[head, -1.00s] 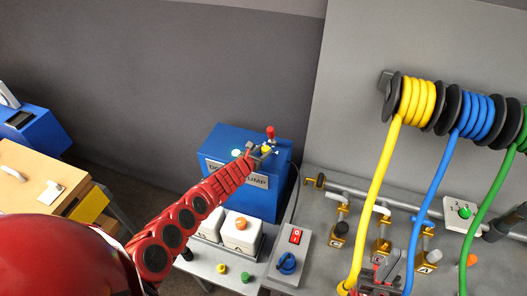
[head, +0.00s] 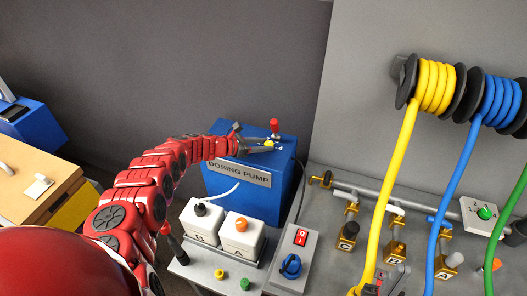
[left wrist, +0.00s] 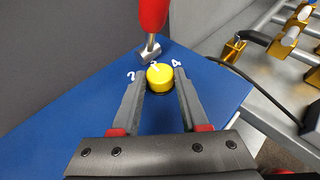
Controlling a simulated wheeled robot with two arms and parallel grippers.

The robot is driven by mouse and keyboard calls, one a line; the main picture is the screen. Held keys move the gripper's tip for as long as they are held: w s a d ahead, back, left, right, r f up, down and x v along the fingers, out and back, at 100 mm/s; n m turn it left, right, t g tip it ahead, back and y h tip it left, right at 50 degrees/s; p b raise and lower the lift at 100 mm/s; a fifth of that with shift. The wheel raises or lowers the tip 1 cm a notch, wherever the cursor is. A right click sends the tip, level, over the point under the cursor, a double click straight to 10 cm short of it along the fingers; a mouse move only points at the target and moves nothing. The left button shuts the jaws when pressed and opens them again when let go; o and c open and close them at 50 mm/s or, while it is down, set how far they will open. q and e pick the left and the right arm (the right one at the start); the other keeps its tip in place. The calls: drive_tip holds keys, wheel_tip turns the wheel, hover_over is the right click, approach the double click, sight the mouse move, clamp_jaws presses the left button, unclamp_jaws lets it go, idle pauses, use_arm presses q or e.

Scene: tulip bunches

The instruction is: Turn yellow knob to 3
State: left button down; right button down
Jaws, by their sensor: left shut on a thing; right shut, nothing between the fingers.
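The yellow knob (head: 269,143) sits on top of the blue dosing pump (head: 285,182). In the left wrist view the knob (left wrist: 160,78) is between my two grey fingertips, with white numbers 2, 3 and 4 around its far side. The 3 is at its far edge; I cannot clearly make out a pointer. My left gripper (head: 258,145) is shut on the knob from the left, and it also shows in the left wrist view (left wrist: 160,92). My right gripper (head: 393,279) is shut and empty at the bottom, near the yellow hose.
A red-handled lever (head: 275,126) stands right behind the knob. Two white canisters (head: 241,235) stand before the pump. A switch box with a blue knob (head: 291,265) is to their right. Yellow (head: 396,170) and blue (head: 446,180) hoses hang at the right, over brass valves.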

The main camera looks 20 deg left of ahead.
use_arm(q)
drive_tip(key=shift+s+f, duration=0.1)
drive_tip(key=shift+f, duration=0.1)
idle(0.4)
drive_tip(key=shift+c, duration=2.1)
unclamp_jaws()
drive_tip(key=shift+r, duration=0.15)
drive_tip(key=shift+a+r, duration=0.1)
drive_tip(key=shift+a, duration=0.1)
drive_tip(key=b+v, duration=0.2)
drive_tip(key=v, duration=1.4)
drive_tip(key=shift+s+a, duration=0.2)
drive_tip(key=shift+a, duration=0.15)
drive_tip(key=shift+r, duration=0.15)
